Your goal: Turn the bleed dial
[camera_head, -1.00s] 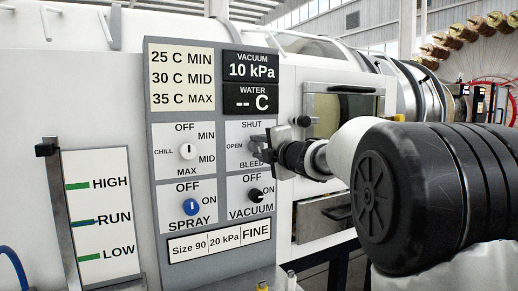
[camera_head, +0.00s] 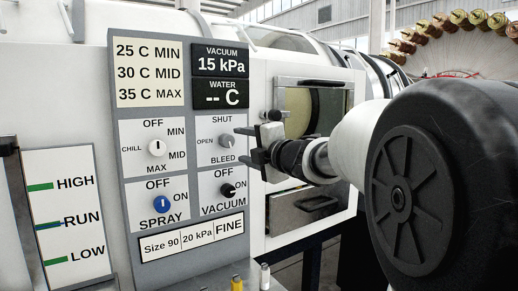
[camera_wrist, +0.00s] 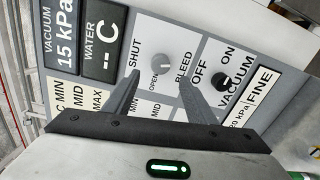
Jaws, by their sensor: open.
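The bleed dial (camera_head: 227,141) is a small grey knob on the control panel (camera_head: 129,205), between the labels SHUT, OPEN and BLEED. Its white pointer mark is hard to read. My gripper (camera_head: 242,144) is just right of the dial in the head view, its fingers apart and empty. In the wrist view the dial (camera_wrist: 161,67) is beyond my gripper (camera_wrist: 160,85), roughly in line with the gap between the two fingers. The dial is clear of both fingers there. The vacuum display (camera_head: 221,63) reads 15 kPa.
A white chill knob (camera_head: 157,148), a blue spray knob (camera_head: 162,204) and a black vacuum knob (camera_head: 228,190) sit close around the dial. A level gauge (camera_head: 66,215) is at the left. A windowed hatch (camera_head: 313,107) and a drawer (camera_head: 303,207) are right of the panel.

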